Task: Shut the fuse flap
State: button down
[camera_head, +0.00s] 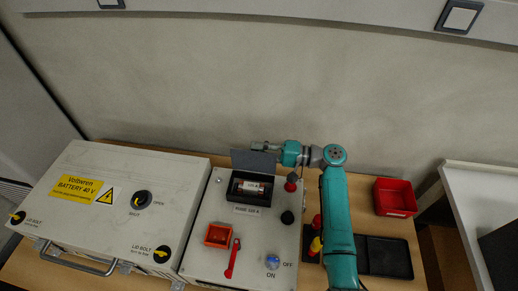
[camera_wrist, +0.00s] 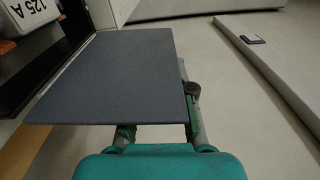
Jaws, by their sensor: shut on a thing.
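The fuse flap (camera_head: 250,160) is a dark grey plate standing raised at the back edge of the black fuse holder (camera_head: 236,190) on the white panel box. A pale fuse (camera_head: 252,188) lies uncovered in the holder. My gripper (camera_head: 264,146) is at the flap's upper edge, shut on it. In the wrist view the flap (camera_wrist: 110,78) fills the middle in front of my gripper and partly hides the fingers. A corner of the fuse (camera_wrist: 33,12), with "125 A" on it, shows at upper left.
A white battery case (camera_head: 100,205) stands left. A red bin (camera_head: 396,197) and black tray (camera_head: 385,257) are right.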

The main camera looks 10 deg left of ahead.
aim_at(255, 167)
jog(key=s+n, duration=0.1)
jog(key=n, duration=0.1)
jog(key=s+n, duration=0.1)
jog(key=shift+s+r+n, duration=0.2)
jog(key=shift+s+n, duration=0.2)
jog(key=s+n, duration=0.2)
jog(key=n, duration=0.1)
jog(key=s+n, duration=0.1)
jog(key=shift+s+a+f, duration=0.1)
jog(key=shift+f, duration=0.2)
jog(key=shift+s+f+n, duration=0.15)
jog(key=shift+s+f, duration=0.15)
jog(key=shift+s, duration=0.2)
jog(key=shift+s+f+n, duration=0.15)
jog(key=shift+s+f, duration=0.1)
jog(key=shift+s, duration=0.2)
jog(key=c, duration=1)
grip_release()
jog(key=d, duration=1.2)
jog(key=shift+s, duration=0.2)
